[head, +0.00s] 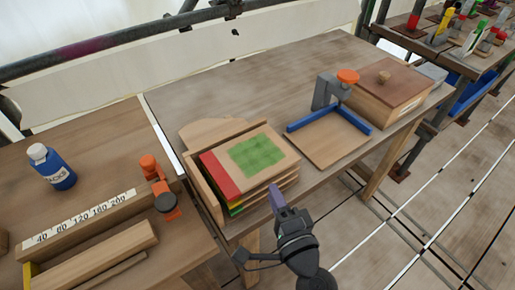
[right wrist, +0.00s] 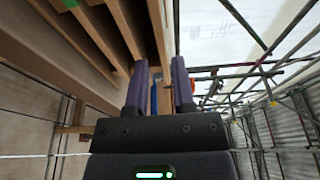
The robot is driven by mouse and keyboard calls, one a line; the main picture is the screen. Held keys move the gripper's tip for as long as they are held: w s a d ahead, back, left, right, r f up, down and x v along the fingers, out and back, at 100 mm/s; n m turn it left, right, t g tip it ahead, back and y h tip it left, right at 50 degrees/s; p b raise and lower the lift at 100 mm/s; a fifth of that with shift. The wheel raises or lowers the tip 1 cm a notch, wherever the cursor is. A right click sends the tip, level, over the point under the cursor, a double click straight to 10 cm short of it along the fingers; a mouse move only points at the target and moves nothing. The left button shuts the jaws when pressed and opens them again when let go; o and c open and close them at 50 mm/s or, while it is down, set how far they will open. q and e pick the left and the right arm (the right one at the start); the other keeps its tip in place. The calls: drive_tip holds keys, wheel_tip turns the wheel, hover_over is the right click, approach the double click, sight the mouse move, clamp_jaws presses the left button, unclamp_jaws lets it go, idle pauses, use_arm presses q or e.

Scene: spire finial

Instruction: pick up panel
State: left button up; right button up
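A stack of wooden panels (head: 285,183) sits in a wooden rack on the workbench. The top panel (head: 225,178) has a red strip on its left and a green patch in its middle. Lower panels show coloured ends at the front. My right gripper (head: 277,192) is at the front right of the stack. In the right wrist view its two purple fingers (right wrist: 160,64) are apart, with panel edges (right wrist: 128,25) above and to the left. I cannot tell whether a panel edge lies between the fingertips. My left gripper is not in view.
A blue-edged wooden jig (head: 330,140) with an orange-knobbed clamp (head: 347,77) stands right of the stack, before a lidded wooden box (head: 390,88). On the left are a blue bottle (head: 52,167), a numbered rail (head: 80,222) and an orange clamp (head: 158,180). The bench's back is clear.

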sight(262, 164)
drive_tip(key=x, duration=0.8)
drive_tip(key=shift+w+d, duration=0.1)
drive_tip(key=shift+w, duration=0.05)
clamp_jaws()
